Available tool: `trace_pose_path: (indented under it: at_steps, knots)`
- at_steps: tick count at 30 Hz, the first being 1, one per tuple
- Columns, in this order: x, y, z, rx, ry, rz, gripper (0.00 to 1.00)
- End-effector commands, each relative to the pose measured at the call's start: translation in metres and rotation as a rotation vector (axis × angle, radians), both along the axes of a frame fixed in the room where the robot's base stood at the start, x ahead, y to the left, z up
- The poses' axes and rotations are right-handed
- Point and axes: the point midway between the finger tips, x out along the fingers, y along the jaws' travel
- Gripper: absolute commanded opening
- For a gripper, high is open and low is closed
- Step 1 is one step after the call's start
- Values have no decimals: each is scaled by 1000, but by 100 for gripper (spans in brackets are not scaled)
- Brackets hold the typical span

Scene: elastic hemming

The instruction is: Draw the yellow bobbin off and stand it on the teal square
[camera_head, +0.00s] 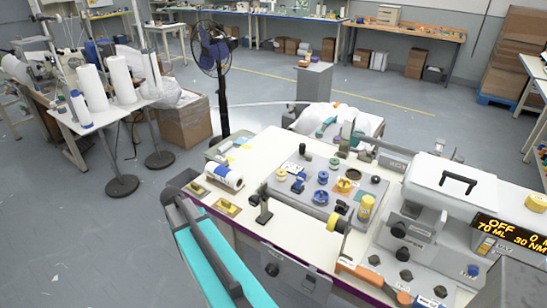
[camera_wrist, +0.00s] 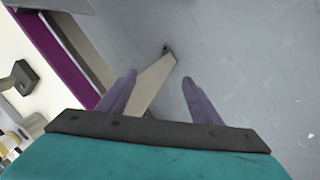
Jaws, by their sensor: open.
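Several yellow parts show in the head view, and I cannot tell for sure which one is the yellow bobbin. A small yellow spool (camera_head: 282,175) stands on the grey plate at its left. A taller yellow cylinder (camera_head: 366,207) stands at the plate's right front, and a yellow ring-like part (camera_head: 334,222) sits at the front of the bench. A small teal-green patch (camera_head: 361,194) lies beside the taller cylinder, partly hidden; I cannot tell whether it is the teal square. My gripper (camera_wrist: 158,80) is open and empty in the wrist view, over bare floor past the bench edge.
The grey plate (camera_head: 310,207) also holds blue spools (camera_head: 321,197) and black knobs. A white machine (camera_head: 450,190) stands at the right. A black post (camera_head: 264,207) rises from the front of the bench. A purple bench edge (camera_wrist: 60,50) shows in the wrist view.

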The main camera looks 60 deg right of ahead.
Motion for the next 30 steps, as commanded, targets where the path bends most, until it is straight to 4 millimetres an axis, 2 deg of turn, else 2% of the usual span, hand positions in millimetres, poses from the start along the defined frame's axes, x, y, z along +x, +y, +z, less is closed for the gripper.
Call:
trace_pose_path:
  at_steps: [1,5,13,15,24,30]
  knots:
    - [7,-19,14,-19,-21,-37,59]
    - [13,-64,48,-67,-72,-133,59]
    - [9,-159,123,-168,-175,-337,59]
    - [1,-188,138,-195,-210,-395,59]
    - [-43,-295,179,-302,-365,-612,59]
    - [-72,-341,203,-355,-434,-709,59]
